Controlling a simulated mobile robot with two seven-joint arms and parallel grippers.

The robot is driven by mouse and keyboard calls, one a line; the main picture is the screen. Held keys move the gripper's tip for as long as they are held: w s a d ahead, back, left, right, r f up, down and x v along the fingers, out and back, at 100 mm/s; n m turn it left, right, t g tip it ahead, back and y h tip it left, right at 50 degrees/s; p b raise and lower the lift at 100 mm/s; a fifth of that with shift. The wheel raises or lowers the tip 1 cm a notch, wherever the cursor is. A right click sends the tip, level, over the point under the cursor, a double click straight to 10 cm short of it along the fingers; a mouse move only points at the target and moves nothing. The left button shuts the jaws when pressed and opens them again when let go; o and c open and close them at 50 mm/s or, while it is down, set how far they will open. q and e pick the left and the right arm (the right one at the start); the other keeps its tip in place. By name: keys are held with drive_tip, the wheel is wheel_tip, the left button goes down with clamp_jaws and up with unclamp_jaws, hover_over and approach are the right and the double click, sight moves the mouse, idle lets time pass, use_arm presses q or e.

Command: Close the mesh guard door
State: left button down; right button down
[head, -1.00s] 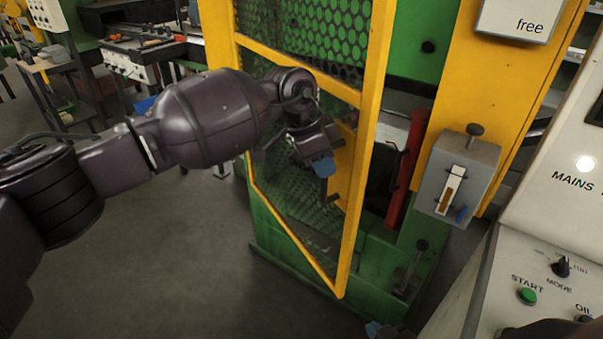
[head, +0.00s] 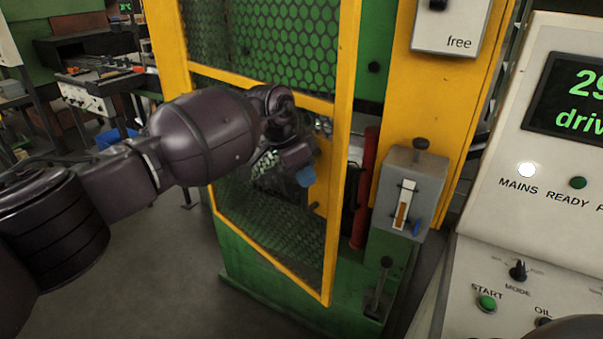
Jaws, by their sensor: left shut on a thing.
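The mesh guard door (head: 343,140) has a yellow frame with dark mesh panels. It stands partly open in front of the green press, with its right edge nearer to me than the yellow post (head: 408,100). A gap shows between that edge and the post. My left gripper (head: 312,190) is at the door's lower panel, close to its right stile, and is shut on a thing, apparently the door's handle. The wrist hides most of the grip.
A grey box with a lever slot (head: 409,190) is on the post's front. A red upright bar (head: 364,190) shows in the gap. A control console (head: 540,200) fills the right side. Bare floor (head: 160,270) lies at lower left.

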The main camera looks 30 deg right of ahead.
use_arm(q)
drive_tip(key=shift+s+d, duration=0.15)
drive_tip(key=shift+s, duration=0.15)
use_arm(e)
drive_tip(key=shift+s+f, duration=0.1)
drive_tip(key=shift+s, duration=0.15)
use_arm(q)
drive_tip(key=c, duration=1.3)
unclamp_jaws()
drive_tip(key=shift+o, duration=1)
use_arm(e)
drive_tip(key=shift+s, duration=0.3)
use_arm(q)
drive_tip(key=shift+w, duration=0.1)
use_arm(e)
drive_tip(key=shift+w, duration=0.1)
use_arm(q)
drive_tip(key=shift+r, duration=0.2)
drive_tip(key=v, duration=1)
drive_tip(key=shift+r+p, duration=0.2)
drive_tip(key=shift+p, duration=0.25)
use_arm(e)
drive_tip(key=shift+r, duration=0.5)
